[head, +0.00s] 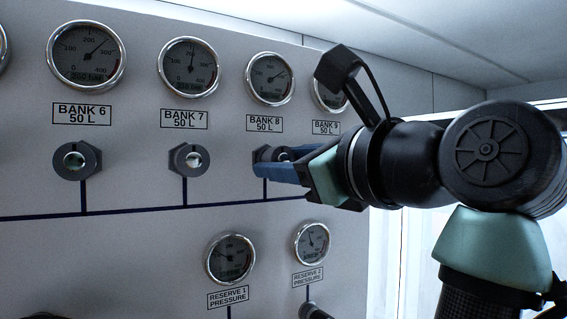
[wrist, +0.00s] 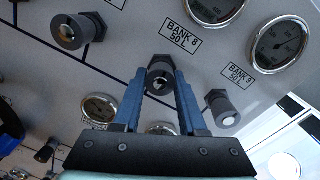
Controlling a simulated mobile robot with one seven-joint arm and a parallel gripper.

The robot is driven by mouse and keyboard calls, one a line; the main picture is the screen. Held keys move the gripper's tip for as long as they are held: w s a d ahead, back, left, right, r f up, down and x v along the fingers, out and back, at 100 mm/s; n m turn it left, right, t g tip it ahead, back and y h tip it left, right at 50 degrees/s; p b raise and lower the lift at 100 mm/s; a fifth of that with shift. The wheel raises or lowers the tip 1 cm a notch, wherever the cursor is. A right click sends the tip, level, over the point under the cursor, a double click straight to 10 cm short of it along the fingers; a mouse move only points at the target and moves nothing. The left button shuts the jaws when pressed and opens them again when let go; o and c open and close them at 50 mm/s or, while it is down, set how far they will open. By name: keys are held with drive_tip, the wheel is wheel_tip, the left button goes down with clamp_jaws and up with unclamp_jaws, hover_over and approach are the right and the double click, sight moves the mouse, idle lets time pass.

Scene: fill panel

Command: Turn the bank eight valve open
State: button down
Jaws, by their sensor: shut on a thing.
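My gripper (head: 262,168) has blue fingers that reach in from the right at the valve. In the wrist view the fingers (wrist: 160,85) stand on either side of the knob, shut on it. The gauge above bank eight (head: 270,78) has a dark face and a chrome rim.
The bank seven valve (head: 189,160) and bank six valve (head: 77,160) sit to the left. The bank nine valve (wrist: 222,108) is close to the right finger in the wrist view. Reserve gauges (head: 231,258) are lower on the panel.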

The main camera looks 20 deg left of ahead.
drive_tip(key=n+b, duration=0.1)
drive_tip(key=n, duration=0.5)
drive_tip(key=n+b, duration=0.1)
drive_tip(key=n, duration=0.4)
drive_tip(key=shift+r+n+h, duration=0.1)
drive_tip(key=shift+n+h, duration=0.2)
drive_tip(key=shift+h, duration=0.1)
drive_tip(key=n+b, duration=0.2)
drive_tip(key=n, duration=0.3)
drive_tip(key=shift+t, duration=0.3)
drive_tip(key=n+b, duration=0.1)
drive_tip(key=n, duration=0.5)
drive_tip(key=shift+t, duration=0.3)
drive_tip(key=n+b, duration=0.1)
drive_tip(key=n, duration=0.5)
drive_tip(key=shift+r+b, duration=0.1)
drive_tip(key=shift+b, duration=0.2)
drive_tip(key=n, duration=0.5)
drive_tip(key=shift+a+n+b, duration=0.1)
drive_tip(key=shift+n+b, duration=0.2)
drive_tip(key=shift+b, duration=0.05)
drive_tip(key=n, duration=0.5)
drive_tip(key=shift+n+t, duration=0.3)
drive_tip(key=n, duration=0.5)
drive_tip(key=shift+s+n, duration=0.1)
drive_tip(key=shift+n, duration=0.2)
